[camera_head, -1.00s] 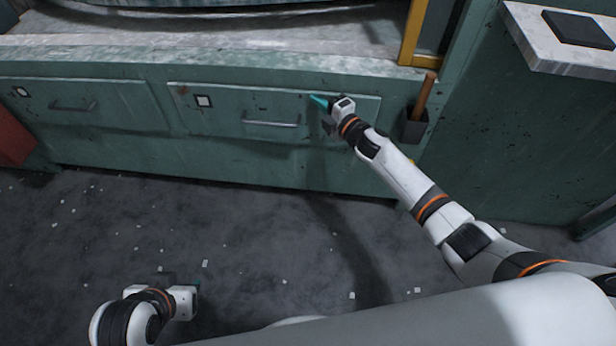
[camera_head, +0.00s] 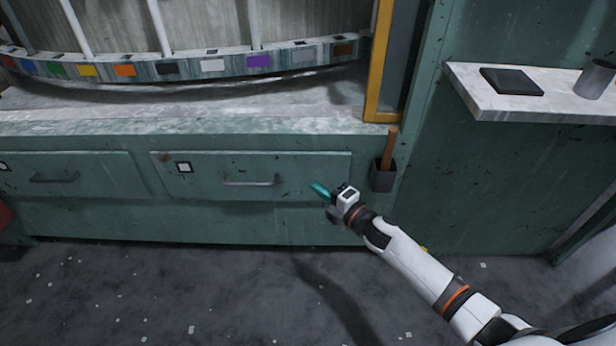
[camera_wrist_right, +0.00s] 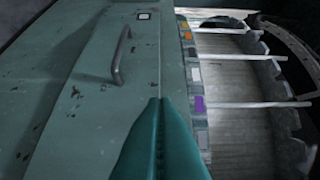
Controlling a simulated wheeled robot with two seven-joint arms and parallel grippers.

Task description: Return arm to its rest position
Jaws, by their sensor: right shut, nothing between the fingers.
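My right arm (camera_head: 420,265) reaches in from the lower right in the head view. Its right gripper (camera_head: 320,188) has teal fingers that are shut and empty, in front of the right end of a green drawer (camera_head: 215,178). In the right wrist view the teal fingers (camera_wrist_right: 162,135) are pressed together with nothing between them. The drawer handle (camera_wrist_right: 121,55) shows above and left of the fingers there, apart from them. My left gripper is not in view.
A wooden-handled tool (camera_head: 390,148) stands in a dark holder (camera_head: 383,178) right of the drawer. A shelf (camera_head: 535,108) with a black pad (camera_head: 512,81) and a metal cup (camera_head: 595,79) juts out at right. Coloured squares line the rack (camera_head: 213,66). The floor (camera_head: 150,295) has small scraps.

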